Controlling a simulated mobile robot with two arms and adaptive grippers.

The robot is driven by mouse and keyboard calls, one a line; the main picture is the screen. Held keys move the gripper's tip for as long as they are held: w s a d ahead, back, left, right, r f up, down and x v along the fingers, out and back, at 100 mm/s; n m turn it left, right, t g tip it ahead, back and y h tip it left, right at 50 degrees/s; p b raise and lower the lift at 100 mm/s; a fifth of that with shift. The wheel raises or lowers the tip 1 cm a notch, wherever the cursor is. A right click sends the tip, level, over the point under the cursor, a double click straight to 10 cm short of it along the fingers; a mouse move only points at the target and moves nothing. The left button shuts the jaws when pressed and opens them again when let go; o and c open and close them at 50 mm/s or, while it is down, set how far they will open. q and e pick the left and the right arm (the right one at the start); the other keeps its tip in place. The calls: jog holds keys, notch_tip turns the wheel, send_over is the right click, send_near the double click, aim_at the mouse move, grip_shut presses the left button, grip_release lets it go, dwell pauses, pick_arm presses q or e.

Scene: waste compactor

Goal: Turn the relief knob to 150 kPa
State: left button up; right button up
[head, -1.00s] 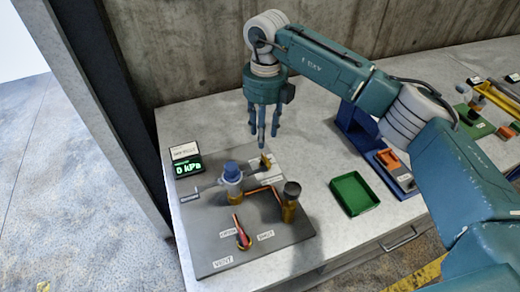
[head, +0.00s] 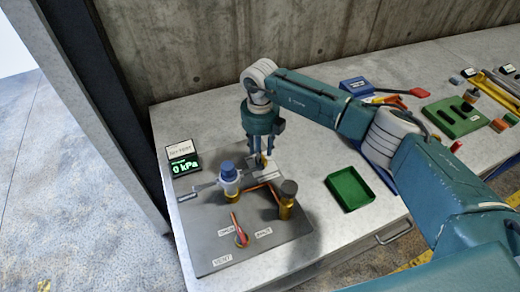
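A grey panel (head: 208,248) on the bench carries a blue-capped valve (head: 228,170), a dark-topped brass fitting (head: 287,200), a red-handled lever (head: 238,231) with labels around it, and a small yellow part (head: 263,162) at its back edge. Which of these is the relief knob I cannot read from its label. The display (head: 184,165) shows 0 kPa in green. My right gripper (head: 259,160) points down at the yellow part, behind and right of the blue cap. Its fingers look apart; whether they touch the yellow part I cannot tell. My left gripper is out of view.
A green tray (head: 350,189) lies right of the panel. A concrete wall stands behind. The bench between panel and tray is clear.

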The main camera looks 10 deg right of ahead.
jog(key=shift+c, duration=0.5)
jog(key=c, duration=0.8)
grip_shut()
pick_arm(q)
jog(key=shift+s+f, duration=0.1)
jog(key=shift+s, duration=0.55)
